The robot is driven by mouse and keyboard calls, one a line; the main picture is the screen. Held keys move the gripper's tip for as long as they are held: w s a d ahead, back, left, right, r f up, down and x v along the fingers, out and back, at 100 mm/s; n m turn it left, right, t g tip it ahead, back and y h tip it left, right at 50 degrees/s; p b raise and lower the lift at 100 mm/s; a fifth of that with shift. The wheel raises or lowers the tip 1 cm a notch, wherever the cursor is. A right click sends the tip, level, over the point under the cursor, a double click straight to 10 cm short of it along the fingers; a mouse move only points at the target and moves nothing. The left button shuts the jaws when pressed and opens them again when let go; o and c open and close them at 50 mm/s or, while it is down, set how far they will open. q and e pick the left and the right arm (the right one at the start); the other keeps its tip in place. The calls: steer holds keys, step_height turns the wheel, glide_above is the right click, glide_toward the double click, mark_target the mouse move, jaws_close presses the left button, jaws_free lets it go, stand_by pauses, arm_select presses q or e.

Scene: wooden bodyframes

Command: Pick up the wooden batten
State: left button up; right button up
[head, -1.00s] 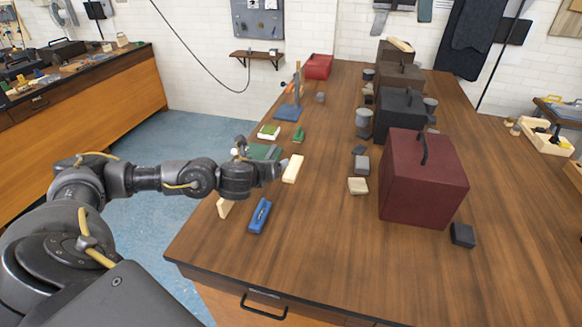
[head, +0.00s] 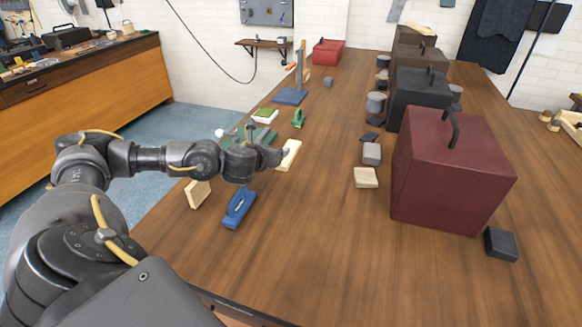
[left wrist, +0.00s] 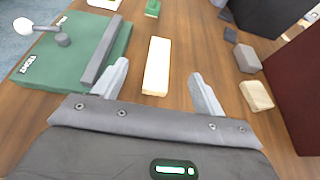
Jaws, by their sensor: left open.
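The wooden batten (head: 290,155) is a pale, flat, oblong piece lying on the brown table, just past the end of my left arm. It also shows in the left wrist view (left wrist: 157,66), lengthwise ahead and between the two fingers. My left gripper (left wrist: 161,82) is open and empty. In the head view my left gripper (head: 276,153) sits close to the near end of the batten and partly covers it. I cannot tell whether they touch. My right gripper is not in view.
A green vise-like tool (left wrist: 75,52) lies left of the batten. A blue tool (head: 239,208) and a pale wooden block (head: 199,194) are nearer. Small blocks (head: 366,178) and a dark red box (head: 450,170) stand to the right. The table middle is clear.

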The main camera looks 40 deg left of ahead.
arm_select(q)
step_height(320, 180, down, 5)
steer(key=b, duration=0.2)
steer(key=shift+s+r+b, duration=0.1)
steer(key=shift+r+b, duration=0.1)
steer(key=shift+b, duration=0.2)
steer(key=shift+a+f+b, duration=0.1)
steer(key=shift+f+b, duration=0.25)
steer(key=shift+f, duration=0.05)
steer(key=shift+w+a, duration=0.15)
steer(key=shift+w, duration=0.35)
steer(key=x, duration=0.4)
steer(key=shift+p, duration=0.3)
steer(key=shift+w+f, duration=0.15)
steer(key=shift+w, duration=0.4)
steer(key=x, duration=0.1)
steer(key=p+x, duration=0.1)
steer(key=x, duration=0.2)
steer(key=shift+d, duration=0.3)
steer(key=shift+w+a+f+p, duration=0.15)
steer(key=shift+w+f+p, duration=0.15)
steer(key=shift+w, duration=0.1)
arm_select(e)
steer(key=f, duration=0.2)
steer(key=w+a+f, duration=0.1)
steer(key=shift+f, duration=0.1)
arm_select(q)
steer(key=shift+r, duration=0.1)
